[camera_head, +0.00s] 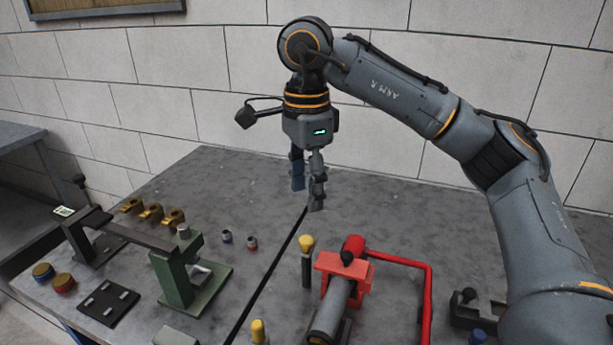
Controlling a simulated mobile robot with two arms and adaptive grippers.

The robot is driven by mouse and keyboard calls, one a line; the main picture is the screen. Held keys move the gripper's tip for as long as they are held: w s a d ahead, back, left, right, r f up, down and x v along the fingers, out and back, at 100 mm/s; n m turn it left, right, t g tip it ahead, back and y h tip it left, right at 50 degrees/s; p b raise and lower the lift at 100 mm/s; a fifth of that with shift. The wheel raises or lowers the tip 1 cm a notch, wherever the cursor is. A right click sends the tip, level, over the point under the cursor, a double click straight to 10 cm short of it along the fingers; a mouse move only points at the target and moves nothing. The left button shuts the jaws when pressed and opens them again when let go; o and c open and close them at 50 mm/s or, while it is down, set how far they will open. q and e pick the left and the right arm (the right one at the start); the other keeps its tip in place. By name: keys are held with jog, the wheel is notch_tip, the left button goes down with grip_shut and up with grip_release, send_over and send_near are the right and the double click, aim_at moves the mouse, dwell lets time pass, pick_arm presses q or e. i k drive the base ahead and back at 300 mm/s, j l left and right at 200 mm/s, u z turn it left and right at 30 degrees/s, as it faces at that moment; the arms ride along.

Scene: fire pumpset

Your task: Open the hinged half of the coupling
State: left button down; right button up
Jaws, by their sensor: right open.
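My right gripper (307,192) points down above the table, behind and a little left of the coupling. Its two fingers are apart with nothing between them, and it touches nothing. My left gripper is not in view.
A yellow-topped post (306,261) stands just left of the coupling. A red pipe (428,290) bends around its right side. A green stand (176,278), brass pieces (151,212) and small caps (63,282) are at left. The table (400,205) is clear behind the coupling.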

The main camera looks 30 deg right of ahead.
aim_at(344, 266)
jog(key=k+j, duration=0.5)
jog(key=k, duration=0.15)
jog(key=k+j, duration=0.5)
jog(key=k, duration=0.2)
